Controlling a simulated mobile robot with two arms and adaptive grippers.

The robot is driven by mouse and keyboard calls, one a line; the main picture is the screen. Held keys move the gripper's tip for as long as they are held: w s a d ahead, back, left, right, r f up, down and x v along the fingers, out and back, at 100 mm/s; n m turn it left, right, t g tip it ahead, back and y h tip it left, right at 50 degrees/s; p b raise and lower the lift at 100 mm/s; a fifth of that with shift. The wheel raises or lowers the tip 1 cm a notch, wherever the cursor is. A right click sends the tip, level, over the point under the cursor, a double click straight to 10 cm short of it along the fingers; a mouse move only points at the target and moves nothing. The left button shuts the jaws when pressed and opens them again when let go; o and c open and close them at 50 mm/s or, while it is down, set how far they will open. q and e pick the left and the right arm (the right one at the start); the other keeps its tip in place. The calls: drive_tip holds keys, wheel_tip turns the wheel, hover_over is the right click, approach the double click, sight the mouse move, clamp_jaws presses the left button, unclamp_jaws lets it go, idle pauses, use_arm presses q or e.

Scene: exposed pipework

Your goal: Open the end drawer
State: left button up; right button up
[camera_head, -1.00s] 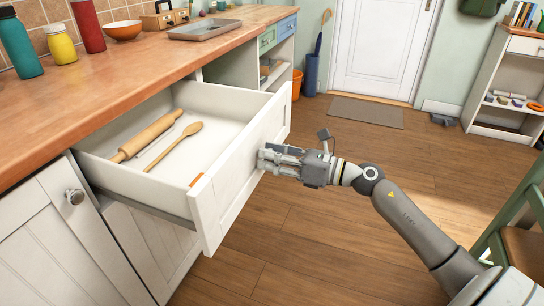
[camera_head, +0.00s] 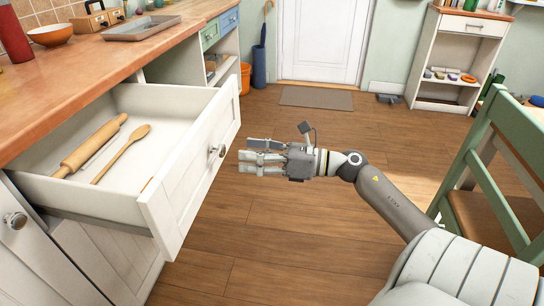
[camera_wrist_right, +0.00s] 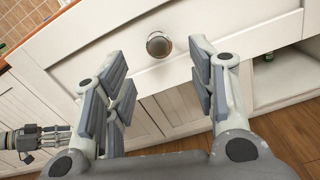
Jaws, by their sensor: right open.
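A white drawer (camera_head: 190,185) stands pulled well out of the wooden-topped counter in the head view. Its round metal knob (camera_head: 217,151) is on the front panel, and the knob also shows in the right wrist view (camera_wrist_right: 159,44). My right gripper (camera_head: 241,161) is open and empty, just in front of the drawer front and apart from the knob. In the wrist view its fingers spread to either side below the knob. My left gripper (camera_wrist_right: 28,138) shows small at the left of the wrist view; its jaws are unclear.
A rolling pin (camera_head: 92,148) and a wooden spoon (camera_head: 122,153) lie inside the drawer. Smaller green (camera_head: 210,36) and blue (camera_head: 230,20) drawers are farther along, closed. A green chair (camera_head: 480,150) stands at the right. The floor between is clear.

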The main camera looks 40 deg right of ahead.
drive_tip(key=v, duration=0.5)
idle(0.5)
